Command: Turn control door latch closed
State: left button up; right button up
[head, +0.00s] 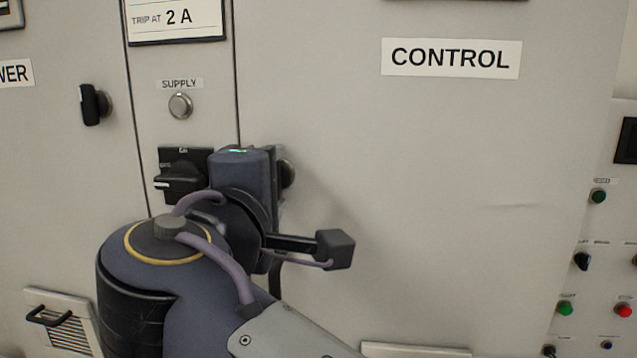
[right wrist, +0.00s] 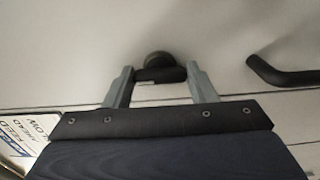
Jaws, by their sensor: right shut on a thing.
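The control door (head: 430,200) is a flat beige panel with a CONTROL label (head: 451,58), and it looks flush with its frame. Its latch (head: 288,173) is a dark knob at the door's left edge, mostly hidden behind my right gripper in the head view. In the right wrist view the latch (right wrist: 160,65) shows a round hub with a dark handle across it. My right gripper (right wrist: 160,80) has one grey finger at each end of that handle and is shut on it. The handle's angle on the door is hidden in the head view. My left gripper is not in view.
Left of the door are a black rotary switch (head: 180,177), a supply button (head: 180,106) and another black latch (head: 92,104). Buttons and knobs line a panel at the right (head: 598,197). The wrist view shows another dark handle (right wrist: 280,72). The door's middle is clear.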

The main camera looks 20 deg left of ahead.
jog(key=o, duration=1)
jog(key=b+v, duration=0.1)
jog(key=v, duration=0.7)
jog(key=shift+w, duration=0.1)
